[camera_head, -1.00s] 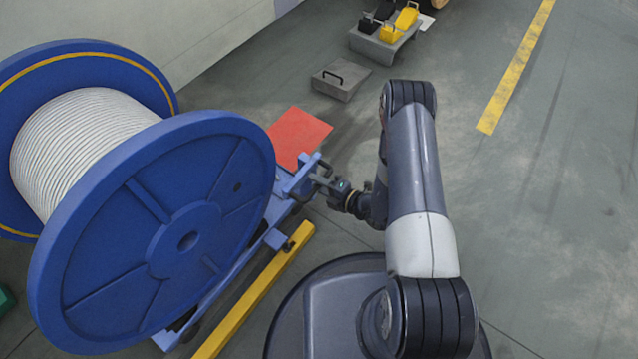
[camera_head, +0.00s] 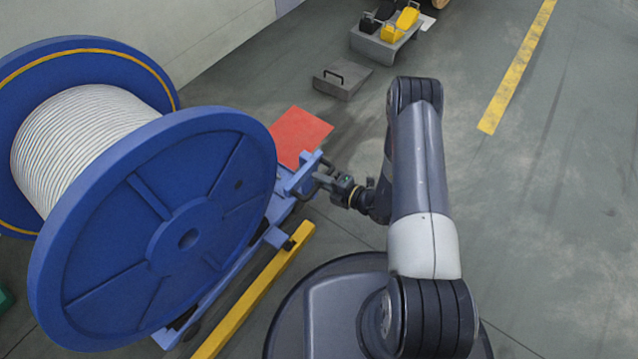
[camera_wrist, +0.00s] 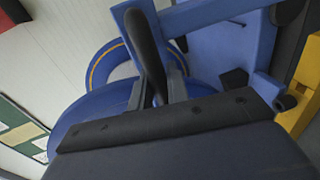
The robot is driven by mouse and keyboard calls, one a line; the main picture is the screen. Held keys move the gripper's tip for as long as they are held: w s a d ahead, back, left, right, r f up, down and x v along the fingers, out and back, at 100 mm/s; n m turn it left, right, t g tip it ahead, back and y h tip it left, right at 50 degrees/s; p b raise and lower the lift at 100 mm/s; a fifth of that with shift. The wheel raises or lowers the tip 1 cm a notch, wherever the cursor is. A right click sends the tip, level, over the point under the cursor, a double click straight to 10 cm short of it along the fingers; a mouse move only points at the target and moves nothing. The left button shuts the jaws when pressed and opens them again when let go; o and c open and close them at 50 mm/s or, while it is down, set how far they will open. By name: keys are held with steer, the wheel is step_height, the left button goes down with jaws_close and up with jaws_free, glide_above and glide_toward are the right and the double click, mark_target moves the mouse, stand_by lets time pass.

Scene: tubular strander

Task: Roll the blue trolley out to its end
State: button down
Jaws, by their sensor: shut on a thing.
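The blue trolley (camera_head: 272,238) stands at the left, low on the floor, and carries a large blue reel wound with white strand. Its blue end bracket (camera_head: 306,172) points toward my arm. My gripper (camera_head: 324,180) is at this bracket, shut on the trolley's handle. In the wrist view the dark handle (camera_wrist: 146,45) runs down between the fingers of my gripper (camera_wrist: 158,88). The reel hides most of the trolley frame and its far side.
A yellow rail (camera_head: 255,290) lies beside the trolley on my side. A red plate (camera_head: 300,136) lies on the floor past the trolley's end. A grey block with a handle (camera_head: 342,80) and a grey stand (camera_head: 385,45) with yellow and black items stand farther back. The floor at right is clear.

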steer(key=shift+w+d, duration=0.9)
steer(key=shift+w, duration=0.2)
steer(key=c, duration=1.4)
jaws_free()
steer(key=shift+s+a, duration=0.1)
steer(key=shift+s, duration=0.05)
steer(key=p+v, duration=0.2)
steer(key=v, duration=0.8)
steer(key=shift+s+d+p, duration=0.25)
steer(key=shift+s+p, duration=0.1)
steer(key=shift+p, duration=0.05)
steer(key=shift+a, duration=0.1)
